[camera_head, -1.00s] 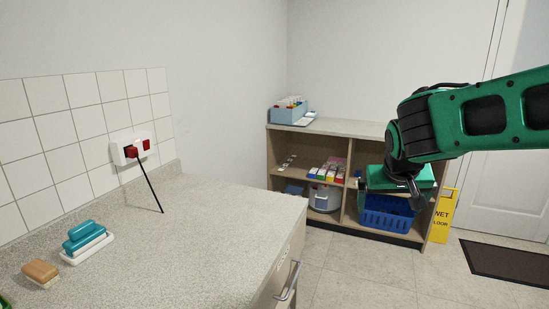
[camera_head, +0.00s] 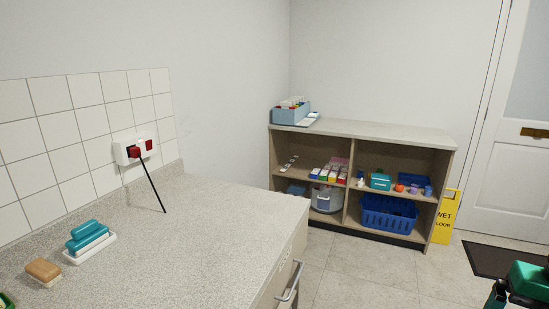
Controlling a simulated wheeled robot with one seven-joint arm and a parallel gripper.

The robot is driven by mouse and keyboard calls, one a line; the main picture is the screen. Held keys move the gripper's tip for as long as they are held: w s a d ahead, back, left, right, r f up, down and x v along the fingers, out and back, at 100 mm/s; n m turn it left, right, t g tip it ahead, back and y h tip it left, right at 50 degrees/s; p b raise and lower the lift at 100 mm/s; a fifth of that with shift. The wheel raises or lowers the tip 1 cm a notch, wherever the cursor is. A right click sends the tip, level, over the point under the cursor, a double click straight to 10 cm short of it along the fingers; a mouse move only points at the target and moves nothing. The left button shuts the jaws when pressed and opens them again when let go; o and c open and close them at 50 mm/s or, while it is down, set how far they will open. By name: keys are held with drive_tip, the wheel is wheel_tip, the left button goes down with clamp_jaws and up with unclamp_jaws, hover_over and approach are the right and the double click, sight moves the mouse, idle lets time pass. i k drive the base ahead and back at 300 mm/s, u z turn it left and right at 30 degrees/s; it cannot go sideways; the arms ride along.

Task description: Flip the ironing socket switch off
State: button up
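A white wall socket (camera_head: 134,148) with two red parts is on the tiled wall at the left, above the counter. A black cord (camera_head: 153,187) runs from its left red part down to the counter top. The right red part (camera_head: 149,145) shows no cord. The state of the switch is too small to tell. Part of my green and black arm shows at the bottom right corner, far from the socket. I cannot make out my gripper's fingers there.
The grey speckled counter (camera_head: 190,240) holds a teal brush on a white dish (camera_head: 90,247) and a tan brush (camera_head: 43,271). A drawer handle (camera_head: 289,281) juts out at its front. A shelf unit (camera_head: 365,131) stands behind, with a yellow wet-floor sign (camera_head: 446,215) beside it. Floor between is clear.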

sight(149, 143)
drive_tip(key=z, duration=0.65)
drive_tip(key=i, duration=1.35)
drive_tip(key=u, duration=1.75)
